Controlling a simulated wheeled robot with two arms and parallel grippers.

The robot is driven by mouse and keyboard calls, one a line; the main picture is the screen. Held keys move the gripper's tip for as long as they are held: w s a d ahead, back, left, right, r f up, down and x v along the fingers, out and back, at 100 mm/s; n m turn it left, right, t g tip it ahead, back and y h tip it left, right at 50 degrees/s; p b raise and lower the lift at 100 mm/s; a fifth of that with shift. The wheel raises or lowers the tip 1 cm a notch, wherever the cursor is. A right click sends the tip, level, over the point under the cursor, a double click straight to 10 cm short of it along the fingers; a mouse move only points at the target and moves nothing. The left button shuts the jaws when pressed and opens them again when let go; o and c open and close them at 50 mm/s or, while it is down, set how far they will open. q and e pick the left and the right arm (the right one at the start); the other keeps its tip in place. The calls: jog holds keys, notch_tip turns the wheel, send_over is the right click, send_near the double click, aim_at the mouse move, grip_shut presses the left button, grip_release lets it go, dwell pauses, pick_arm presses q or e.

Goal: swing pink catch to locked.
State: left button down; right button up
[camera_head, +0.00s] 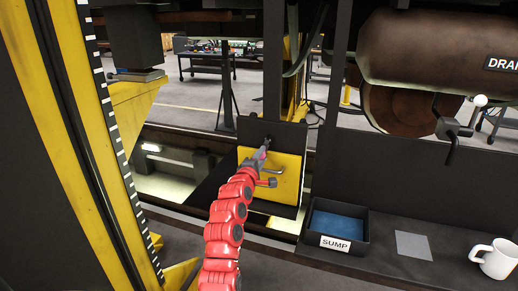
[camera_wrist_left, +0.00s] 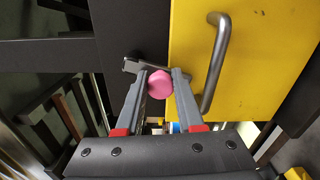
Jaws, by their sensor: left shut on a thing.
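The pink catch shows in the left wrist view as a round pink knob (camera_wrist_left: 160,84) by a short grey metal bar at the left edge of a yellow door (camera_wrist_left: 245,65). My left gripper (camera_wrist_left: 160,88) is shut on the pink knob, with one finger on each side. In the head view my red left arm reaches up to the yellow door (camera_head: 288,172), and my left gripper (camera_head: 263,152) is at its upper left part. My right gripper is not in view.
A bent metal handle (camera_wrist_left: 218,60) stands out from the yellow door, just right of my fingers. A black SUMP tray (camera_head: 365,232) with a blue inside, a grey pad (camera_head: 413,245) and a white mug (camera_head: 496,258) are on the dark ledge at right. A yellow post (camera_head: 85,120) rises at left.

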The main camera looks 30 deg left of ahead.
pick_arm(q)
jog(key=shift+w+d+n+p, duration=0.1)
jog(key=shift+d+n+p, duration=0.2)
jog(key=shift+n+p, duration=0.55)
jog(key=shift+w+d+n+p, duration=0.1)
jog(key=shift+d+n+p, duration=0.15)
jog(key=shift+n+p, duration=0.6)
jog(key=c, duration=0.5)
grip_release()
jog(key=shift+s, duration=0.1)
jog(key=b+v, duration=0.6)
jog(key=v, duration=1.1)
jog(key=shift+s+f, duration=0.1)
jog(key=shift+s, duration=0.1)
